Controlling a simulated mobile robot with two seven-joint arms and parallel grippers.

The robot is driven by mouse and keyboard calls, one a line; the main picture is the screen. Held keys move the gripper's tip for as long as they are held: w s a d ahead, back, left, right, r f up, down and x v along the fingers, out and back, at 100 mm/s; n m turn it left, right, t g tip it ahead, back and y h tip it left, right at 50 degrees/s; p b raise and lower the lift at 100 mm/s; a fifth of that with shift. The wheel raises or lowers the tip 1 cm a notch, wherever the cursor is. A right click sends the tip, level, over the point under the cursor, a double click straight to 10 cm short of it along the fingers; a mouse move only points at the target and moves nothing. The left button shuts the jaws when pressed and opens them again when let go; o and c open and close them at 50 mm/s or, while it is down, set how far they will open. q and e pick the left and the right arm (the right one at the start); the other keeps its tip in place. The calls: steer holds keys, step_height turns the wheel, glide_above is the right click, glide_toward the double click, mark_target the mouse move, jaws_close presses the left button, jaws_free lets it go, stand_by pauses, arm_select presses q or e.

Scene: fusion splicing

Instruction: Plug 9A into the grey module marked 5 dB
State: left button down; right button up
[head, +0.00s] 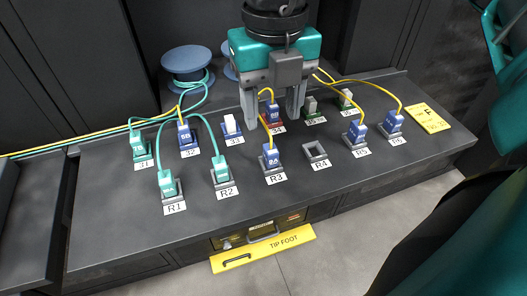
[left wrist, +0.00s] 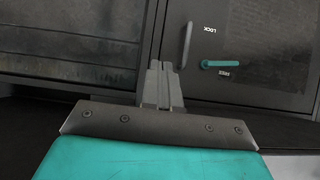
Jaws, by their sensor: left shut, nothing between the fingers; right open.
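My right gripper (head: 273,113) comes down from the top in the head view. It is open, with its fingers either side of the blue plug (head: 272,111) at position 34; contact cannot be told. That plug sits on a red base (head: 273,126). A blue plug (head: 271,157) stands at R3; its mark looks like 8A or 9A. Blue plugs also stand at R5 (head: 356,131) and R6 (head: 393,121), marks too small to read. No 5 dB mark is legible; R4 holds an empty grey frame (head: 316,150). My left gripper (left wrist: 164,84) is shut and empty in the left wrist view.
Teal plugs stand at 31 (head: 138,146), R1 (head: 167,183) and R2 (head: 221,169). A blue plug is at 32 (head: 184,134). Yellow and teal cables arch over the bench. A blue spool (head: 188,60) stands behind. A cabinet handle (left wrist: 186,45) faces the left gripper.

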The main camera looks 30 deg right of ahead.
mark_target(271, 148)
steer(key=shift+f, duration=0.15)
steer(key=shift+f+b, duration=0.45)
steer(key=shift+f, duration=0.1)
step_height(271, 148, down, 7)
steer(key=b, duration=0.5)
steer(key=shift+r, duration=0.15)
steer(key=shift+f+b, duration=0.5)
steer(key=shift+b, duration=0.3)
arm_select(q)
steer(key=shift+h, duration=0.4)
steer(key=f, duration=0.1)
steer(key=w+d+f, duration=0.1)
steer(key=d+f, duration=0.1)
steer(key=f, duration=0.1)
steer(key=shift+w, duration=0.2)
steer(key=shift+s+f, duration=0.15)
steer(key=shift+s, duration=0.05)
steer(key=shift+f+b, duration=0.6)
steer(key=shift+f, duration=0.05)
arm_select(e)
steer(key=shift+c, duration=0.3)
